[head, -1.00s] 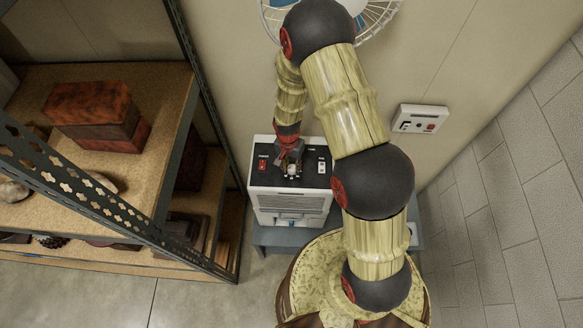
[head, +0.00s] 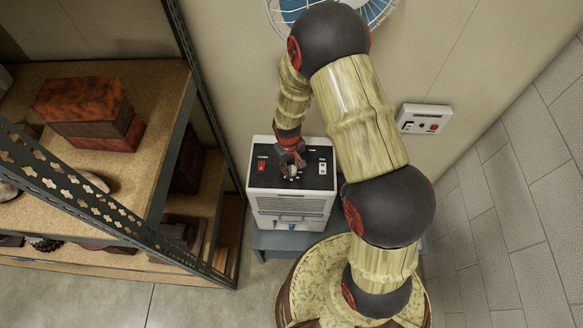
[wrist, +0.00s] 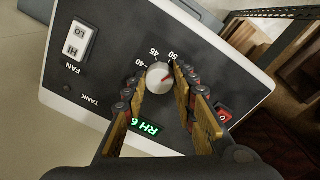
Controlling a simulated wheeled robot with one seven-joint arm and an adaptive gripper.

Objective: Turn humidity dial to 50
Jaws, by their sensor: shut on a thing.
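The humidity dial (wrist: 159,76) is a round, pale knob on the black top panel of a white dehumidifier (head: 291,205). A green display (wrist: 145,129) reads "RH 6", with the rest hidden by a finger. In the head view my gripper (head: 291,168) hides much of the dial.
A white fan switch (wrist: 76,41) and a red switch (wrist: 224,115) flank the dial. A metal-framed shelf (head: 150,150) with boxes stands close on the left. A wall box (head: 424,118) is at the right, and a fan (head: 380,10) is behind the arm.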

